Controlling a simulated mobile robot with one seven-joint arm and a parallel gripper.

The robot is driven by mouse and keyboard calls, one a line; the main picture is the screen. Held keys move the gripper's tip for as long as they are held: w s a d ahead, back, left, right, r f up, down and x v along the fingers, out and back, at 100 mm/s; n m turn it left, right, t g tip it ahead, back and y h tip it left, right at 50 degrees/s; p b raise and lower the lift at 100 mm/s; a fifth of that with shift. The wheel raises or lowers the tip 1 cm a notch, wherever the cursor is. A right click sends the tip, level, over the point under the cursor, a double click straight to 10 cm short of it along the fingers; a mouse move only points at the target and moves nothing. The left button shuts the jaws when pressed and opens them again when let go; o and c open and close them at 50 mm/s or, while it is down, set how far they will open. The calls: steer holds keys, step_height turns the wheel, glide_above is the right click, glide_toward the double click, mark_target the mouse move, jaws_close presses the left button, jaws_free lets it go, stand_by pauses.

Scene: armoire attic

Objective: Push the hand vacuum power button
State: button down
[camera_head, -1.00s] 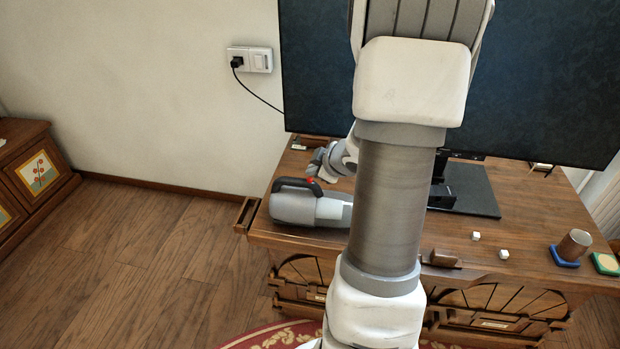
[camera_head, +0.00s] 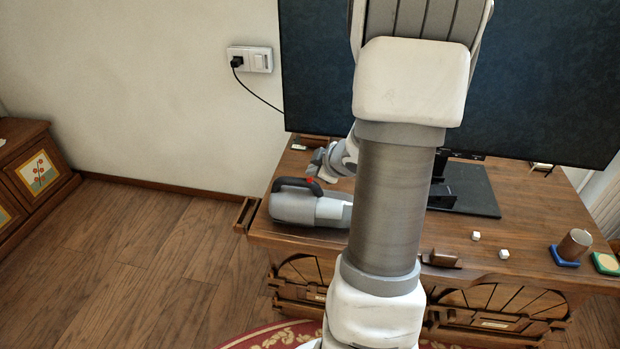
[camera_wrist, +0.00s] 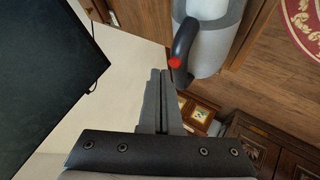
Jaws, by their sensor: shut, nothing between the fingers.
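The hand vacuum (camera_head: 308,208) lies on the wooden cabinet top, grey with a black handle (camera_head: 294,184). Its red power button (camera_head: 311,181) sits at the handle's end; my arm hides the vacuum's right end. In the wrist view the red button (camera_wrist: 174,62) shows on the black handle, with the grey vacuum body (camera_wrist: 209,40) beside it. My gripper (camera_wrist: 162,72) is shut and empty. In the wrist view its fingertips appear just below and left of the button; whether they touch it I cannot tell. In the head view my gripper (camera_head: 316,168) is just above the button.
A large dark television (camera_head: 530,80) stands at the back of the cabinet (camera_head: 470,215). A cup (camera_head: 574,244) on a blue coaster and small white cubes (camera_head: 504,254) lie on the right. A plugged-in cable hangs from the wall outlet (camera_head: 250,60).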

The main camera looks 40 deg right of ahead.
mark_target(314, 185)
steer(key=shift+f, duration=0.4)
steer(key=shift+f, duration=0.1)
stand_by(0.5)
steer(key=shift+r+p, duration=0.45)
steer(key=shift+r, duration=0.1)
step_height(314, 185, up, 6)
steer(key=p, duration=0.6)
steer(key=shift+p, duration=0.3)
steer(key=shift+r, duration=0.1)
